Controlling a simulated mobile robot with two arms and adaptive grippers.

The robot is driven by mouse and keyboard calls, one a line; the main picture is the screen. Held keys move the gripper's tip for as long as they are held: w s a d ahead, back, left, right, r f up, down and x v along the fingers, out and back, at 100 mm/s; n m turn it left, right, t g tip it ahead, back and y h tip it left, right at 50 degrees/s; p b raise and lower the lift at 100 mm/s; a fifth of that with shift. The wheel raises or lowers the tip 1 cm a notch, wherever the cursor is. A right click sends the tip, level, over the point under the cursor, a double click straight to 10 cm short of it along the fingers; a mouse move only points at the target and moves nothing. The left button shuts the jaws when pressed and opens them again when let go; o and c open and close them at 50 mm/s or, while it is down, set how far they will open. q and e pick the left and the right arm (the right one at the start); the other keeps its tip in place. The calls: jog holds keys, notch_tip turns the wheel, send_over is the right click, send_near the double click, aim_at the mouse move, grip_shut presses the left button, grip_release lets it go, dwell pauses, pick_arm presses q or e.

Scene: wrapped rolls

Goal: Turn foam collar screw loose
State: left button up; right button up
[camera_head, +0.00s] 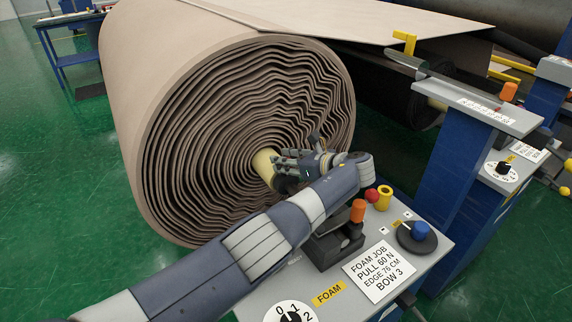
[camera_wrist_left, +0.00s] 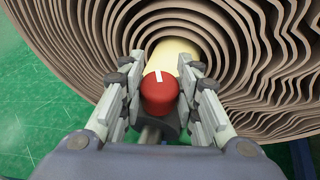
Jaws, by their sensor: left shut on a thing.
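The foam collar screw (camera_wrist_left: 160,95) shows in the left wrist view as a round red knob with a white mark on its top. It sits in front of the pale yellow core (camera_wrist_left: 176,52) at the centre of the big foam roll (camera_wrist_left: 90,45). My left gripper (camera_wrist_left: 160,90) is shut on the knob, one finger on each side. In the head view the left gripper (camera_head: 283,168) is at the yellow core (camera_head: 264,166) of the beige foam roll (camera_head: 135,90); the knob is mostly hidden there by the gripper. My right gripper is not in view.
Below my left arm stands a grey console (camera_head: 425,262) with a "FOAM JOB" card (camera_head: 379,270), an orange knob (camera_head: 358,210), a blue knob (camera_head: 420,230) and a red button (camera_head: 372,195). Blue stands (camera_head: 458,190) are at the right. Green floor (camera_head: 60,180) is clear at the left.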

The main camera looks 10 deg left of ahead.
pick_arm(q)
jog(key=shift+f, duration=0.1)
jog(key=o, duration=1.1)
jog(key=v, duration=0.7)
jog(key=shift+s+d, duration=0.15)
jog(key=shift+d, duration=0.05)
